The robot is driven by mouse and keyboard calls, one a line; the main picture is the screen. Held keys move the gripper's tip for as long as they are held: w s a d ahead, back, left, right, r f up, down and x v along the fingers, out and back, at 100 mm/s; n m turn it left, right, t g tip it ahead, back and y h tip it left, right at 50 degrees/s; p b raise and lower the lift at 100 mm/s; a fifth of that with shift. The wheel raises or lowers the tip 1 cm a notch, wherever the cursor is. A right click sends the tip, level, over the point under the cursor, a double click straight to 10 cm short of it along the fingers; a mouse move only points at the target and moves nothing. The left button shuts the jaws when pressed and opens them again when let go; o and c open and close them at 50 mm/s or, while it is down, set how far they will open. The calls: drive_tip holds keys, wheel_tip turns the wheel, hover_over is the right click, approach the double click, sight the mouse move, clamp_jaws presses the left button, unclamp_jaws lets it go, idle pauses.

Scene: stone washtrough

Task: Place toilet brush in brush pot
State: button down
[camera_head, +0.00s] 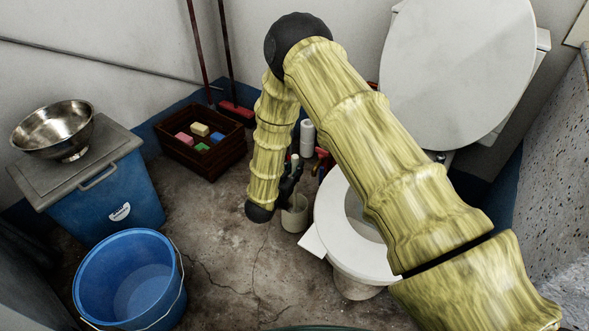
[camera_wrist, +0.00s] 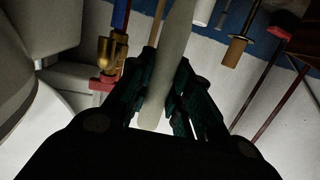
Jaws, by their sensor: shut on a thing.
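The toilet brush shows as a pale handle (camera_wrist: 168,75) between my fingers in the wrist view; a short pale piece of it (camera_head: 295,160) shows in the head view. My dark gripper (camera_head: 290,182) is shut on this handle, with its fingers on either side in the wrist view (camera_wrist: 160,88). The brush pot (camera_head: 294,216), a small pale grey cylinder, stands on the floor left of the toilet, directly below my gripper in the head view. The brush head is hidden, so I cannot tell whether it is inside the pot or above it.
The white toilet (camera_head: 335,215) with raised lid (camera_head: 455,60) stands close on the right. A white cylinder (camera_head: 307,138) is behind the gripper. A dark crate (camera_head: 232,150) with coloured blocks, a blue bucket (camera_head: 90,285) and a blue bin (camera_head: 105,200) are left. Floor between is clear.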

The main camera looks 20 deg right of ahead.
drive_tip(key=c, duration=1.3)
unclamp_jaws()
drive_tip(key=shift+s+a+r, duration=0.1)
drive_tip(key=shift+a+r, duration=0.05)
drive_tip(key=shift+r, duration=0.05)
drive_tip(key=p+v, duration=0.4)
drive_tip(key=v, duration=0.7)
drive_tip(key=shift+s+a, duration=0.2)
drive_tip(key=shift+s, duration=0.05)
